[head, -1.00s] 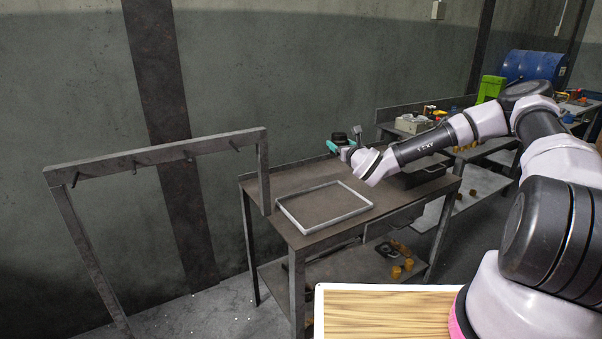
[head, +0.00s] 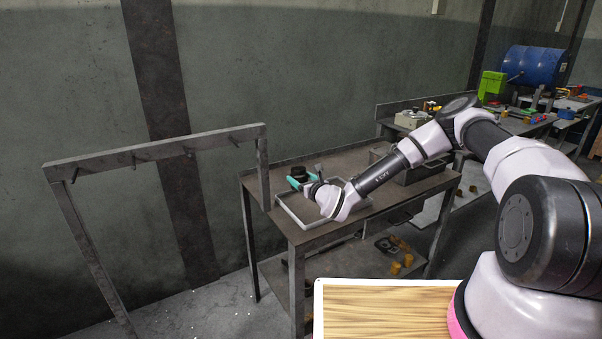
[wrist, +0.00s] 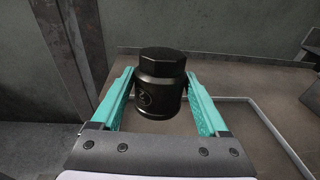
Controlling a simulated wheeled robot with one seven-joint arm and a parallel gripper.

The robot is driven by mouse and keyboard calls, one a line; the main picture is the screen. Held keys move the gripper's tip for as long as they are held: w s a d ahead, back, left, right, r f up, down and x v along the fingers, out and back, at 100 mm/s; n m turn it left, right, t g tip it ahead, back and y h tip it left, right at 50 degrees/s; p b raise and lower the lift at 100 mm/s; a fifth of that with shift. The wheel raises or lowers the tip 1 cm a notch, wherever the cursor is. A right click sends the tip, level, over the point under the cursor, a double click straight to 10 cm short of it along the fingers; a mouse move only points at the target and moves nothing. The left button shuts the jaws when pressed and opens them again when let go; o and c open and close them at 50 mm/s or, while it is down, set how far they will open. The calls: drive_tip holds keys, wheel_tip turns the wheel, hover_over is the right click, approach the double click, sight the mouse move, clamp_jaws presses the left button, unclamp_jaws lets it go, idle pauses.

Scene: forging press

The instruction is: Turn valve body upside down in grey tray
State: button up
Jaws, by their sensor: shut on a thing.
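The valve body (wrist: 160,84) is a dark, near-black cylinder with a narrower hex-shaped end, which points up in the wrist view. My gripper (wrist: 160,100) has its teal fingers on both sides of it and is shut on it. In the head view the valve body (head: 300,174) shows small and dark at my gripper (head: 303,182), above the far left part of the grey tray. The grey tray (head: 304,226) is a shallow rectangular frame on the metal table; my wrist hides part of it. In the wrist view its rim (wrist: 275,130) runs along the right.
The metal table (head: 262,181) has bare top around the tray. A dark open box (head: 420,175) stands at its right end. A metal rack with hooks (head: 150,152) stands close at the left. A shelf below holds several orange parts (head: 395,267).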

drive_tip(key=shift+f, duration=2.75)
drive_tip(key=o, duration=1.3)
drive_tip(key=shift+o, duration=0.2)
